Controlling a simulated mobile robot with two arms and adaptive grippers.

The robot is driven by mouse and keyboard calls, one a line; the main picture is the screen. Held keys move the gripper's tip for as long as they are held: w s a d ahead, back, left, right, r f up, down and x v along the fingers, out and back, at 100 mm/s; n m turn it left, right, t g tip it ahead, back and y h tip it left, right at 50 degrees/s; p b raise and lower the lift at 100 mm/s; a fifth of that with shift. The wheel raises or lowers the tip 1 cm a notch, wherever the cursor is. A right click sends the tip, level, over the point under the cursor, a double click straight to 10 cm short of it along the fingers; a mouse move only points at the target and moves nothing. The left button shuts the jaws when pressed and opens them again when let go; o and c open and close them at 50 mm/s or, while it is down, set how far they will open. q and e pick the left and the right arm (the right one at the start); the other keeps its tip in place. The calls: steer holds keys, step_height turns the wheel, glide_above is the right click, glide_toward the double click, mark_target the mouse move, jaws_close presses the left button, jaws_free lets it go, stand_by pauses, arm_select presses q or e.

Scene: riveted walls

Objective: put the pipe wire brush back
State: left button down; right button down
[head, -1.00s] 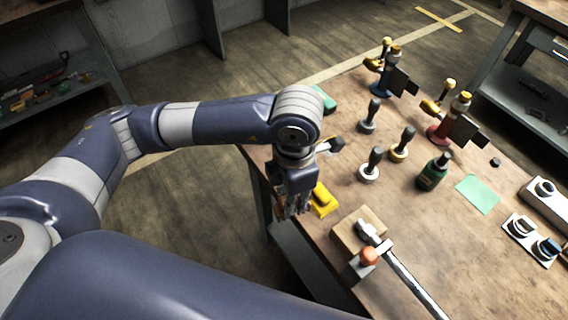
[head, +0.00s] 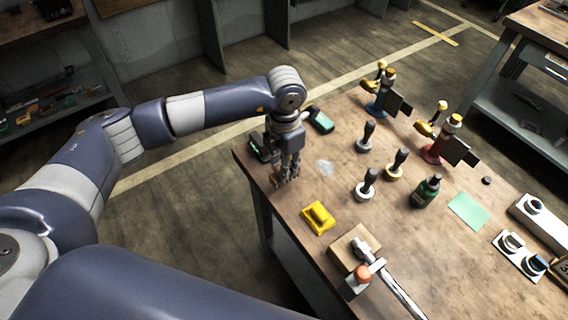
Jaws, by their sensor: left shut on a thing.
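My left gripper (head: 285,178) points down over the near left edge of the workbench (head: 335,190). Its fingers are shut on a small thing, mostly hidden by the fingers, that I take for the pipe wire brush. Only a little brownish detail shows between and beside the fingertips. I cannot tell whether it touches the bench top. My right gripper is not in view.

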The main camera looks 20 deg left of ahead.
arm_select(q)
steer(key=shift+w+a, duration=0.3)
steer(key=shift+w, duration=0.3)
step_height(320, 180, down, 4)
steer(key=shift+r+p, duration=0.25)
steer(key=shift+p, duration=0.8)
steer(key=shift+f, duration=0.1)
steer(key=shift+f+b, duration=0.2)
steer(key=shift+b, duration=0.15)
steer(key=c, duration=1.4)
jaws_free()
steer(key=shift+r, duration=0.2)
